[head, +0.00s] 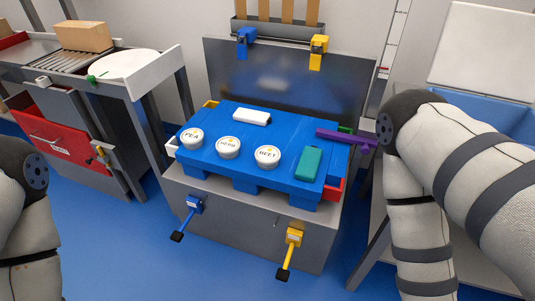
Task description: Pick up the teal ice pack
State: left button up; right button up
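The teal ice pack (311,163) lies flat on the right front part of a blue pallet-like carrier (262,185) in the head view. Nothing covers it from this viewpoint. A white block (252,118) lies near the back of the carrier. My arms show at the left and right edges, but neither gripper can be seen.
A purple bar (340,138) sticks out at the carrier's back right. A bench (150,68) stands at left; blue floor between is clear.

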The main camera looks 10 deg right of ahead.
aim_at(307, 169)
jog(key=l+z, duration=0.2)
jog(key=z, duration=0.3)
jog(key=l+z, duration=0.15)
jog(key=z, duration=0.3)
jog(key=l+z, duration=0.2)
jog(key=z, duration=0.3)
